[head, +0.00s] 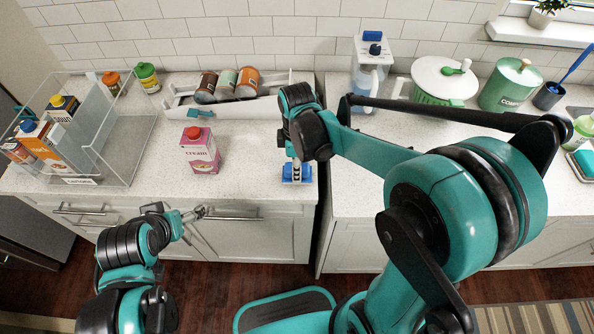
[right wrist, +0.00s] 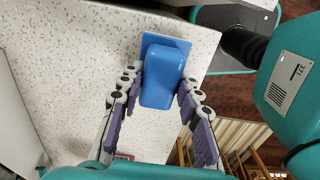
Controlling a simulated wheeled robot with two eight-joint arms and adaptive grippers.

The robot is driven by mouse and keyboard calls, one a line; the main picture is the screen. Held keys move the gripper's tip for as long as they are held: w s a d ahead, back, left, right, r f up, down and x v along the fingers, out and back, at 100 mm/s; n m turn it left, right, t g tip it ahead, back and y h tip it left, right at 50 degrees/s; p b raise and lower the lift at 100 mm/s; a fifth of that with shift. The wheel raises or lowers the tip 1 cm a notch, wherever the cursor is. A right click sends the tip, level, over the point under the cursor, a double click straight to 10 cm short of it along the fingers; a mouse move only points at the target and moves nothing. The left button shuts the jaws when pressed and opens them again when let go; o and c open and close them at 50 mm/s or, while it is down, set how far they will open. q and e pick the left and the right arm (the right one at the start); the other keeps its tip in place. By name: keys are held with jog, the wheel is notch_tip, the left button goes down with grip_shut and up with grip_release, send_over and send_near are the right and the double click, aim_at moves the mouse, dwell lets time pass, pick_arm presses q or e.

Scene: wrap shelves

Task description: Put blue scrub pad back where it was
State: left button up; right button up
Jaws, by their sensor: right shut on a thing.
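The blue scrub pad (head: 297,172) shows at the front right edge of the left counter, under my right gripper (head: 296,166). In the right wrist view the pad (right wrist: 162,75) has a flat blue plate and a thicker raised block, and my right gripper (right wrist: 159,88) has its purple-padded fingers on both sides of it. The gripper is shut on the pad. I cannot tell whether the pad touches the counter. My left gripper (head: 197,213) is low at the left, in front of the drawers and apart from the pad; its opening is unclear.
A pink-and-white cream carton (head: 201,152) stands left of the pad. Behind is a white rack (head: 235,110) with several cans. A clear bin (head: 125,150) with cartons stands at the left. A dispenser (head: 371,70), a green pot (head: 444,85) and a canister (head: 510,88) stand right, past a counter gap.

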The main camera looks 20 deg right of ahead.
jog(key=shift+f, duration=0.4)
jog(key=shift+f, duration=0.2)
jog(key=o, duration=1.1)
jog(key=shift+r, duration=0.15)
